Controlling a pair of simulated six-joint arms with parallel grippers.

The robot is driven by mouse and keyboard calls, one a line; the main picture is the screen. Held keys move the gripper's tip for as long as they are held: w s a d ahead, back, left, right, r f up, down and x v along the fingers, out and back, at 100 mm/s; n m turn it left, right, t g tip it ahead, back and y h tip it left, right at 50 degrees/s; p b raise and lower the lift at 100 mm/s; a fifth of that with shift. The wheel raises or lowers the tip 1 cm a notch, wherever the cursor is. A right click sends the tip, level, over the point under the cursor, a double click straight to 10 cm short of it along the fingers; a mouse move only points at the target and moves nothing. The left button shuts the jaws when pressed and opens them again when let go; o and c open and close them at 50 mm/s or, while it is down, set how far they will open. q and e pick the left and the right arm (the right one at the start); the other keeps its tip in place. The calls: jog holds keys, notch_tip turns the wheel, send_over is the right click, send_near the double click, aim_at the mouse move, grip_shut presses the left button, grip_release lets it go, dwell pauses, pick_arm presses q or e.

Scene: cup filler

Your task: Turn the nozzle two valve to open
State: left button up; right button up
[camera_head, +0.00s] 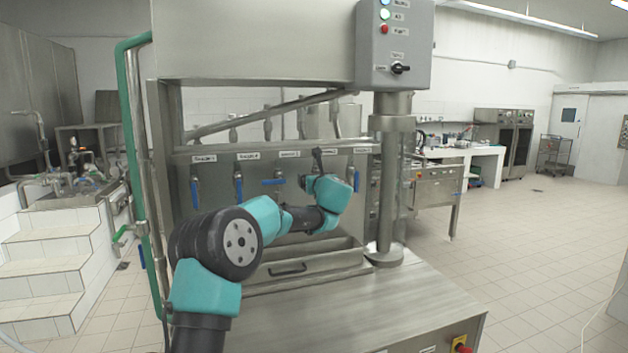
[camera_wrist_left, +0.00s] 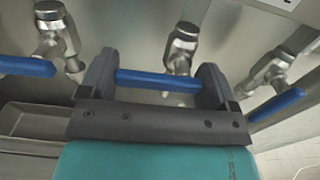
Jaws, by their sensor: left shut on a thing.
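A row of valves with blue handles runs along the steel front panel of the filling machine. My left gripper (camera_head: 317,165) is at the second valve from the right, whose label is too small to read surely. In the left wrist view its blue handle (camera_wrist_left: 158,82) lies crosswise between the fingers of my left gripper (camera_wrist_left: 155,88), which is shut on it. The valve body (camera_wrist_left: 181,45) rises just behind. In the head view the gripper and wrist hide most of this valve. My right gripper is not in view.
A steel column (camera_head: 389,190) stands close to the right. The steel tabletop (camera_head: 400,300) in front is clear.

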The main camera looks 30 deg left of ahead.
pick_arm(q)
jog(key=shift+c, duration=0.6)
jog(key=shift+n, duration=0.4)
jog(key=n, duration=0.3)
jog(key=shift+f, duration=0.4)
jog(key=n, duration=0.5)
jog(key=shift+w+d+f, duration=0.2)
jog(key=shift+w+f, duration=0.05)
jog(key=shift+f, duration=0.15)
jog(key=n, duration=0.6)
jog(key=w+d+f+n, duration=0.1)
jog(key=n, duration=0.2)
jog(key=shift+w, duration=0.1)
